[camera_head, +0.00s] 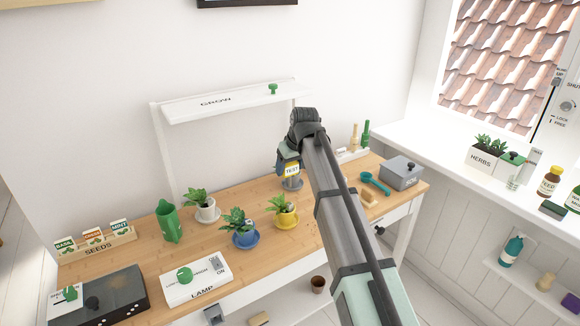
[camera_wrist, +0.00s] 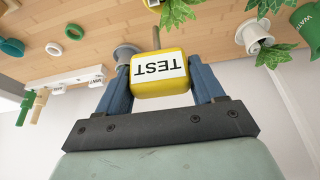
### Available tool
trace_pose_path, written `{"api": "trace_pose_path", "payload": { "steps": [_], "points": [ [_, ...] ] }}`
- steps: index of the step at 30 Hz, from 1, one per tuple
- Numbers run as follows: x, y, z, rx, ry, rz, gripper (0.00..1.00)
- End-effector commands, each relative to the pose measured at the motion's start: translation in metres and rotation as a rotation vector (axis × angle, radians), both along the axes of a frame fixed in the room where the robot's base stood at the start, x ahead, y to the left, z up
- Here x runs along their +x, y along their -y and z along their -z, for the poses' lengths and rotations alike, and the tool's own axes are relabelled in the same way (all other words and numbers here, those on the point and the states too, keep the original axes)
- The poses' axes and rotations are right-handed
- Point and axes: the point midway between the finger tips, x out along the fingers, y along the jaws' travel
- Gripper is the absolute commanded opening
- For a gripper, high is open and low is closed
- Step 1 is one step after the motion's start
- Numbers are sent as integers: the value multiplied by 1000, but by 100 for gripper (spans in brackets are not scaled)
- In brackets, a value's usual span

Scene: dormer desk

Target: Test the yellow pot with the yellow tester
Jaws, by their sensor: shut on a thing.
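The yellow tester (camera_head: 291,169), with a white TEST label, is held between the two fingers of my gripper (camera_head: 289,160). In the wrist view the tester (camera_wrist: 160,80) fills the gap between the blue-grey fingers of my gripper (camera_wrist: 160,73). A grey round holder (camera_head: 291,184) is right below the tester in the head view; I cannot tell whether the tester still touches it. The yellow pot (camera_head: 286,219) with a green plant stands on a yellow saucer, in front of and slightly left of the tester.
A blue pot (camera_head: 245,238) and a white pot (camera_head: 207,213) with plants stand left of the yellow pot. A green watering can (camera_head: 169,222), a seed rack (camera_head: 97,242) and a lamp box (camera_head: 198,283) are further left. A teal scoop (camera_head: 375,183) and grey box (camera_head: 401,175) are right. A white GROW shelf (camera_head: 232,101) spans the back.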

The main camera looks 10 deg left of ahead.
Motion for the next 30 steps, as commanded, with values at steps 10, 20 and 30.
{"api": "trace_pose_path", "payload": {
  "steps": [10, 20, 30],
  "points": [
    [0, 0, 8, 0, -1, 1, 33],
    [-1, 0, 31, 0, -1, 1, 33],
    [0, 0, 54, 0, 0, 1, 33]
  ]
}}
